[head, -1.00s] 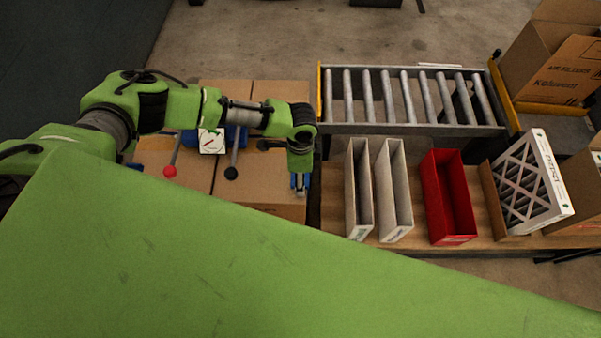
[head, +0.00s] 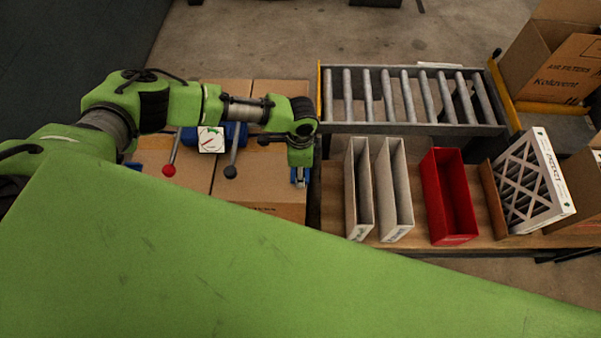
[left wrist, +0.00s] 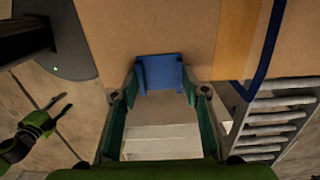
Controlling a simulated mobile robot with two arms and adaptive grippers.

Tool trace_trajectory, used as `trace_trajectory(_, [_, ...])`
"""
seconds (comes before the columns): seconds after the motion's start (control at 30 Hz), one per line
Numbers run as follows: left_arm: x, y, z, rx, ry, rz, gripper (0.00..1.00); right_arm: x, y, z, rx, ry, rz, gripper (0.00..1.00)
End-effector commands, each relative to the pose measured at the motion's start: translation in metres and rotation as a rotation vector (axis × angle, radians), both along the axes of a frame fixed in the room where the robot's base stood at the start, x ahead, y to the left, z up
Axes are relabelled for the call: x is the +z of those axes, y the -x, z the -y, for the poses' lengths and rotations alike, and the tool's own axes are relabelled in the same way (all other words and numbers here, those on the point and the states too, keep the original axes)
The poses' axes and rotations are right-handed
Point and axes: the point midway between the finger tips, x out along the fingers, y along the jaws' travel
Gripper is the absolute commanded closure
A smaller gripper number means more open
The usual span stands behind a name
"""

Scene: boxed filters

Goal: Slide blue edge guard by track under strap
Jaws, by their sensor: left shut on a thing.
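The blue edge guard (left wrist: 160,73) sits at the edge of a cardboard box (left wrist: 170,30) in the left wrist view. My left gripper (left wrist: 161,84) is shut on it, with one finger on each side. A blue strap (left wrist: 268,45) runs over the cardboard to the right of the guard, with a gap between them. In the head view my left gripper (head: 299,180) is at the front right of the boxes (head: 262,188), where only a little blue shows beside the fingers. The strap there is mostly hidden by my arm.
A blue device with a white gauge (head: 211,140), a red-knobbed lever (head: 169,170) and a dark-knobbed lever (head: 231,171) is on the boxes. A roller conveyor (head: 410,128) and a bench with white frames (head: 393,190) and a red bin (head: 448,195) stand to the right.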

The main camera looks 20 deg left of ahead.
Motion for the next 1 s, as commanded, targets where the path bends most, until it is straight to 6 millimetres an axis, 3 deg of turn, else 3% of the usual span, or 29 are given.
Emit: trace_trajectory(1.0, [-0.002, -0.044, -0.015, 0.002, -0.003, 0.000, 0.80, -0.029, 0.000, -0.003, -0.002, -0.003, 0.000, 0.60])
